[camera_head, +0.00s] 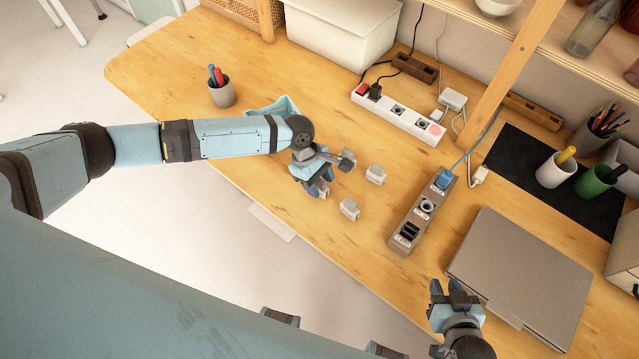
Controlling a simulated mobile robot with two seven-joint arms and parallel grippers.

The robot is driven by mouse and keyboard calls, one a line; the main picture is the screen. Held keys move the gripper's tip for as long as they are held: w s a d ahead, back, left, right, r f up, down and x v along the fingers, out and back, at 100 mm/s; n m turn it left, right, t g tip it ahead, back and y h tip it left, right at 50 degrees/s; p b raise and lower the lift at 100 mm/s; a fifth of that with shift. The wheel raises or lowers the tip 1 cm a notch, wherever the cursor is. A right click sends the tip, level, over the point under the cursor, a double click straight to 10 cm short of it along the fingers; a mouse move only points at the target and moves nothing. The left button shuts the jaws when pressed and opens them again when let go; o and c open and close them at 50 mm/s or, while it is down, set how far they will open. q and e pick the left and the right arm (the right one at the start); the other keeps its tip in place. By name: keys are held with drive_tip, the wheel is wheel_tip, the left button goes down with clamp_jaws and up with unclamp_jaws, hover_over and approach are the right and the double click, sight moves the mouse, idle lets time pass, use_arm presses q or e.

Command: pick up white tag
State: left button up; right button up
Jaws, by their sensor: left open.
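Two small white tags lie on the wooden table: an upper one (375,174) and a lower one (349,209). My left gripper (334,174) is open just left of them, its fingers spread above the table. A small pale piece shows at its lower finger, and I cannot tell whether it is another tag or part of the finger. Neither of the two clear tags is between the fingers. My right gripper (446,289) is at the lower right beside the laptop, apart from the tags. How far its fingers are apart is unclear.
A grey labelled socket block (404,226) stands right of the tags, and a white power strip (396,115) lies behind. A pen cup (222,93) and a light blue tray (285,104) are near my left arm. A closed grey laptop (520,280) lies at right.

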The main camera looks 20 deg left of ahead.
use_arm(q)
drive_tip(key=shift+x, duration=0.85)
use_arm(e)
drive_tip(key=shift+d+f, duration=0.1)
use_arm(q)
clamp_jaws()
use_arm(e)
drive_tip(key=shift+f, duration=0.15)
